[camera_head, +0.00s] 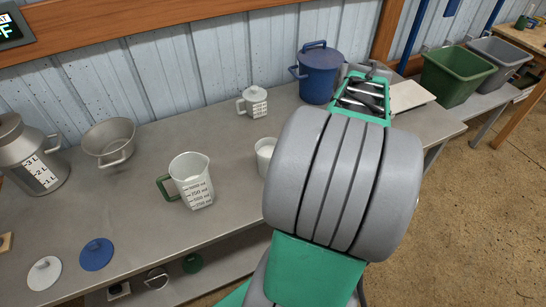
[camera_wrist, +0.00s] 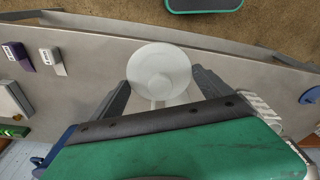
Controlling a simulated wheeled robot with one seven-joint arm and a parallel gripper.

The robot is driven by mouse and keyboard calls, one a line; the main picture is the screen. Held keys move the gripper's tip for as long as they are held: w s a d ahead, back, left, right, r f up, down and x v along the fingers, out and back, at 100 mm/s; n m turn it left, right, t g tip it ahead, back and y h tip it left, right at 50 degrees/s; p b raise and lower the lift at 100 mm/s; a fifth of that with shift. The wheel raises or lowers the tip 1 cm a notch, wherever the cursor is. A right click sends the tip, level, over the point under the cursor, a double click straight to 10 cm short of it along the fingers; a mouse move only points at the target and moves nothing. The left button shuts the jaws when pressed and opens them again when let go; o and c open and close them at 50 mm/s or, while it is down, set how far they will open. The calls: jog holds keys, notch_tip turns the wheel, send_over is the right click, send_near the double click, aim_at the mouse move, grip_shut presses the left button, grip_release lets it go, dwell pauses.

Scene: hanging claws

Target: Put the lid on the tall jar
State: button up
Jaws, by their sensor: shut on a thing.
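My gripper (camera_wrist: 160,88) has its two dark fingers on either side of a white round piece (camera_wrist: 160,62). The piece looks like a lid with a small round middle, and the gripper is shut on it. In the head view my grey and green arm hides the gripper and this piece. A white open vessel (camera_head: 264,153) stands just left of my arm and is partly covered by it. I cannot tell for sure whether it is the tall jar. A second white lid (camera_head: 44,272) and a blue lid (camera_head: 97,254) lie flat at the front left of the bench.
A measuring jug (camera_head: 195,184) with a green handle, a small lidded white jar (camera_head: 254,103), a steel pot (camera_head: 110,142), a steel can (camera_head: 36,158) and a lidded blue pot (camera_head: 319,75) stand on the bench.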

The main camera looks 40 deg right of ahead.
jog(key=shift+r, duration=0.75)
jog(key=shift+f, duration=0.1)
jog(key=shift+w+a+r+p, duration=0.1)
jog(key=shift+r+p, duration=0.2)
jog(key=shift+p, duration=0.1)
jog(key=shift+n, duration=0.6)
jog(key=w+a+r+p, duration=0.1)
jog(key=p, duration=0.1)
jog(key=w+a+r+p, duration=0.1)
jog(key=p, duration=0.1)
jog(key=shift+w+a+r, duration=0.2)
jog(key=shift+a+r, duration=0.2)
jog(key=w+a+r+n+p, duration=0.1)
jog(key=w+a+n+p, duration=0.2)
jog(key=w+a+p, duration=0.45)
jog(key=w+d+p, duration=0.2)
jog(key=w+d, duration=0.3)
jog(key=w, duration=0.2)
jog(key=shift+d+y, duration=0.15)
jog(key=shift+y, duration=0.15)
